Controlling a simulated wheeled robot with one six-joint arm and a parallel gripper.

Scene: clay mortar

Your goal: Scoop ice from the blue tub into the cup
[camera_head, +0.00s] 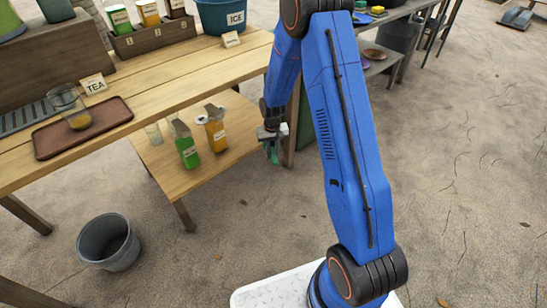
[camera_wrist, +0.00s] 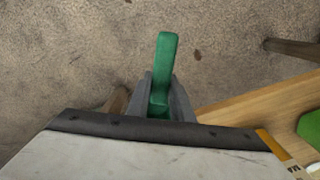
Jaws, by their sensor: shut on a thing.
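The blue tub (camera_head: 209,20), labelled ICE, stands on the counter at the top of the head view; its inside is cut off by the frame. A clear cup (camera_head: 66,100) with some amber content stands on a brown tray (camera_head: 50,146) at the left. My gripper (camera_head: 270,137) is below and right of the tub, beside the lower shelf, away from both. In the wrist view my gripper (camera_wrist: 160,104) is shut on a green handle (camera_wrist: 165,65). Whether this is a scoop I cannot tell, as its far end is hidden.
A green carton (camera_head: 186,148), an orange carton (camera_head: 215,132) and a small glass (camera_head: 153,133) stand on the lower shelf (camera_head: 185,182). A TEA card (camera_head: 95,84) and a wooden caddy (camera_head: 150,38) are on the counter. A grey bucket (camera_head: 106,240) stands on the floor.

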